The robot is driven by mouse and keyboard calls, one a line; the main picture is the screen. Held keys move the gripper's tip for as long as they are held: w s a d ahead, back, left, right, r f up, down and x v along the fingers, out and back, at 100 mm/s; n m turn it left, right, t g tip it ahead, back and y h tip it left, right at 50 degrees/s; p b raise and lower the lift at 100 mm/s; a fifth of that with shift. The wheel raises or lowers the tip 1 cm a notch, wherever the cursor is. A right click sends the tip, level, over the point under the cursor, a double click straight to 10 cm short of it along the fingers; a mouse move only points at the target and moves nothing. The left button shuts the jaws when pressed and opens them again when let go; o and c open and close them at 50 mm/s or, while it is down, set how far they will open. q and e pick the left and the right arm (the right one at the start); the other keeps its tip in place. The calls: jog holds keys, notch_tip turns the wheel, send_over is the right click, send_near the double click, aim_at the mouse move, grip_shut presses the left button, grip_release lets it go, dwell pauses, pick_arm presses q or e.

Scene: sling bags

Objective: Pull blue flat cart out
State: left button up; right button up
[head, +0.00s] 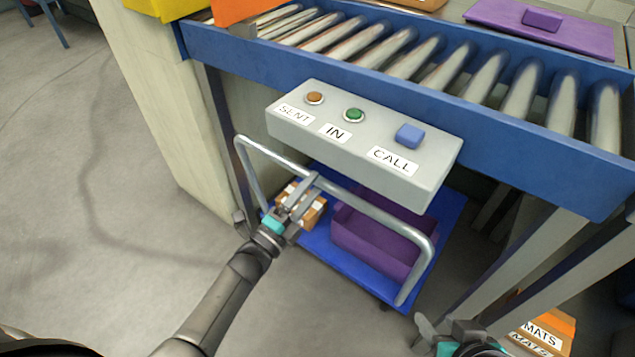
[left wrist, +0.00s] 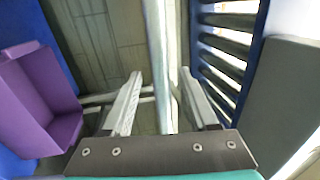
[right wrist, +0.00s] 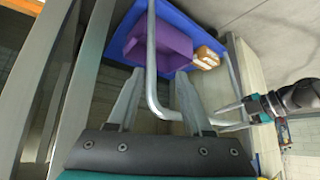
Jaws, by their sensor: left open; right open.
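The blue flat cart (head: 318,248) sits on the floor under the roller conveyor. Its grey tube handle (head: 378,214) rises on the near side. It carries a purple bin (head: 372,245) and a small cardboard box (head: 312,212). My left gripper (head: 298,193) is open at the handle's top bar; in the left wrist view the bar (left wrist: 158,55) runs between its fingers. My right gripper (head: 432,328) is open, low near the handle's right end. In the right wrist view the handle (right wrist: 151,60) shows between its fingertips, but whether it lies inside the jaws is unclear.
A grey box with SENT, IN and CALL labels (head: 365,150) juts out above the handle. The blue conveyor frame (head: 480,115) and its grey legs (head: 540,270) stand at the right. A MATS box (head: 545,325) is at lower right. Open floor (head: 90,200) lies left.

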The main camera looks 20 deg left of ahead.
pick_arm(q)
jog(key=shift+x, duration=1.35)
pick_arm(e)
jog(key=shift+w+a+t+y, duration=0.4)
jog(key=shift+w+a+t, duration=0.2)
jog(key=shift+a+t, duration=0.15)
pick_arm(q)
grip_shut()
